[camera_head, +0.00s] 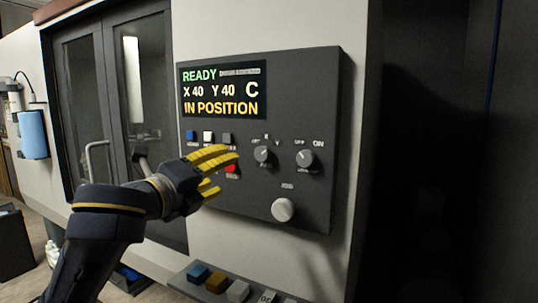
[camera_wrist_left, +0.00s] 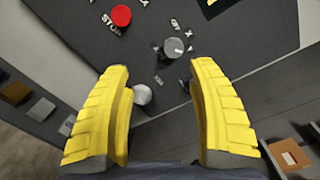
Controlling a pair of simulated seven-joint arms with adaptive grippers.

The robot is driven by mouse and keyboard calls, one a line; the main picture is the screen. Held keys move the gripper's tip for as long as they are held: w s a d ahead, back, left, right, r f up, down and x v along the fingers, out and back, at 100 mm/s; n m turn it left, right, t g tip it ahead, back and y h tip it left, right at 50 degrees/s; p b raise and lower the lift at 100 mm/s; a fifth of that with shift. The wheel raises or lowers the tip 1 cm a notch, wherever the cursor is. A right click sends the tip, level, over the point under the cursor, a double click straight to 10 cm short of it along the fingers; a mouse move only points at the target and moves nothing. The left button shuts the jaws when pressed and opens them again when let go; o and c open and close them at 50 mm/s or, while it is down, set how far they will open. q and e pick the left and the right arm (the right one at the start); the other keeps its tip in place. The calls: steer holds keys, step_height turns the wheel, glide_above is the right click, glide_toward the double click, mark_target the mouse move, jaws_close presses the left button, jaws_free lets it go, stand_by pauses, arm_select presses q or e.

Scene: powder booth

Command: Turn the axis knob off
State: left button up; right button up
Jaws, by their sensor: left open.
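The axis knob (camera_head: 263,154) is a small grey dial on the dark control panel (camera_head: 325,90), with OFF, X and Y labels around it. Its pointer setting is too small to read surely. In the left wrist view the axis knob (camera_wrist_left: 174,48) lies ahead of the yellow fingertips, near the middle of the gap. My left gripper (camera_head: 227,172) is open and empty, its fingers just left of the knob in the head view and apart from it. Both fingers also show in the left wrist view (camera_wrist_left: 160,75). My right gripper is not in view.
An OFF/ON knob (camera_head: 305,158) sits right of the axis knob. A larger pale knob (camera_head: 282,210) is below. A red stop button (camera_wrist_left: 121,15) and several small buttons are nearby. The screen (camera_head: 223,91) reads READY, X 40, Y 40, IN POSITION. A button ledge (camera_head: 180,283) juts out below.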

mark_target(260, 154)
arm_select(q)
steer(key=w+d, duration=0.3)
steer(key=w, duration=0.1)
steer(key=w+d+m, duration=0.1)
steer(key=w+d, duration=0.2)
steer(key=w, duration=0.1)
steer(key=w+d+r+m, duration=0.1)
steer(key=w+d, duration=0.2)
steer(key=w, duration=0.1)
steer(key=shift+w+d+r+h, duration=0.1)
steer(key=shift+w+d+h, duration=0.15)
steer(key=shift+h, duration=0.05)
steer(key=shift+c, duration=0.3)
jaws_close()
stand_by(0.4)
